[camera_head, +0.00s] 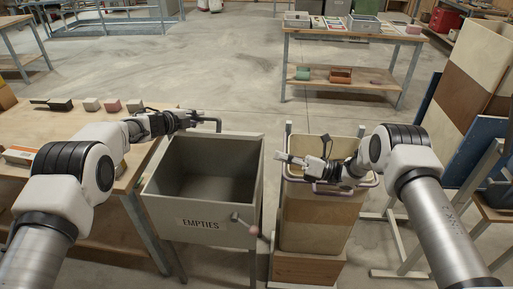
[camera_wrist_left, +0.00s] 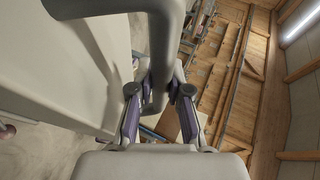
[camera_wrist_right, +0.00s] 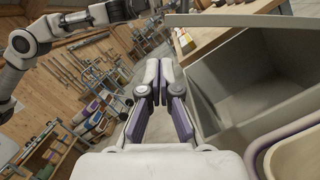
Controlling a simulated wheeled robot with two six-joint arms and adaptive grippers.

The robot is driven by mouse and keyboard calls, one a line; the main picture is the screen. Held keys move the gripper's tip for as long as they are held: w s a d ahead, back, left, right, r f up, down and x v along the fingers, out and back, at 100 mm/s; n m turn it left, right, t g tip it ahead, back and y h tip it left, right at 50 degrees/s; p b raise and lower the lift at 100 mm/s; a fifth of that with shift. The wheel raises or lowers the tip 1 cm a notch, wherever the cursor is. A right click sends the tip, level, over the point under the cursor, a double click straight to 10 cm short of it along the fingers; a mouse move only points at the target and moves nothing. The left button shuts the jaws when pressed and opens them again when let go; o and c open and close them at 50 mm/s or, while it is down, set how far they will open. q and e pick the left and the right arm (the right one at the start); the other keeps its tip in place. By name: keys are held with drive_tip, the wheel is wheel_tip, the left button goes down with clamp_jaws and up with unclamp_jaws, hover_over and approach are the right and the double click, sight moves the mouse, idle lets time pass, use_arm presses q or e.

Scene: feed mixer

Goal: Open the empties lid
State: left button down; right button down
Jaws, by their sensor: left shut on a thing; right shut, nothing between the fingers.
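The grey bin labelled EMPTIES (camera_head: 200,223) stands in the middle of the head view. Its top is open and I see into its empty-looking inside. A bent grey bar handle (camera_head: 212,120) stands up at the bin's far edge. My left gripper (camera_head: 188,117) is shut on this handle; the left wrist view shows the bar (camera_wrist_left: 160,60) between its fingers. A broad pale panel (camera_wrist_left: 85,65) fills the left of that view; I cannot tell whether it is the lid. My right gripper (camera_head: 284,158) is shut and empty, beside the bin's right side, above the beige container.
The beige container (camera_head: 318,222) with a purple-rimmed top stands close right of the bin. A crank with a pink knob (camera_head: 253,231) sticks out at the bin's front right. A wooden table (camera_head: 60,130) with small blocks is at left. Open floor lies behind the bin.

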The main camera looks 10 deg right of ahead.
use_arm(q)
drive_tip(key=shift+r, duration=0.1)
use_arm(e)
drive_tip(key=w+x, duration=0.1)
drive_tip(key=x, duration=0.7)
drive_tip(key=shift+f+m+t, duration=0.25)
drive_tip(key=shift+m+t, duration=0.05)
drive_tip(key=shift+w+d, duration=0.1)
drive_tip(key=shift+d, duration=0.1)
